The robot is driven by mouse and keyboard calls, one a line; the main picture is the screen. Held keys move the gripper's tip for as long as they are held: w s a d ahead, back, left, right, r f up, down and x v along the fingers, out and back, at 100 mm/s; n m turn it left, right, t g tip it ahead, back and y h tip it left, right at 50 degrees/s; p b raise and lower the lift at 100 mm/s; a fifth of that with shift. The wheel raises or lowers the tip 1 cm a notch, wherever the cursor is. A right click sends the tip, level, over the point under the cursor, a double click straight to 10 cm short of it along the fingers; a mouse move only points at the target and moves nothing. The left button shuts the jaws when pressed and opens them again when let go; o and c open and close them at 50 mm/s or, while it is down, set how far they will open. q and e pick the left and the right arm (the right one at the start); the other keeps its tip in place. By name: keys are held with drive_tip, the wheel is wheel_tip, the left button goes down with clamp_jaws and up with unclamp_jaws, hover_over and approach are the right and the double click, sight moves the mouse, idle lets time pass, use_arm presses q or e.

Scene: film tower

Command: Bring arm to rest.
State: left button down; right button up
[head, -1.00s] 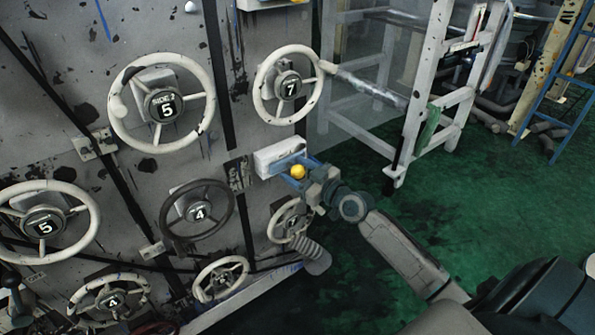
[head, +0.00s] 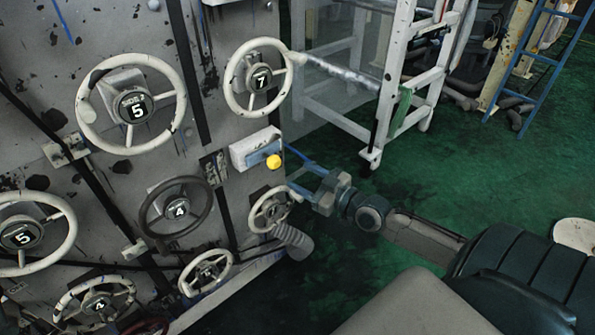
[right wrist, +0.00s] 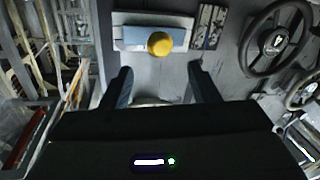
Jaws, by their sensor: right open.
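My right gripper (head: 303,174) reaches in from the right in the head view, close to the lower right of the grey wheel panel. Its two blue fingers are apart, with nothing between them. A yellow knob (head: 273,161) sticks out of a white and blue box (head: 254,148) on the panel, just beyond the fingertips and apart from them. In the right wrist view the knob (right wrist: 160,44) shows ahead of the open fingers (right wrist: 160,88). My left gripper cannot be made out in the head view.
The panel carries several numbered handwheels, among them a pale wheel marked 7 (head: 258,78) above the box and a dark wheel marked 4 (head: 177,208) left of it. A white frame (head: 386,120) stands behind.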

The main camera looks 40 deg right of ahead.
use_arm(q)
drive_tip(key=shift+f, duration=0.15)
use_arm(e)
drive_tip(key=shift+s, duration=0.1)
idle(0.3)
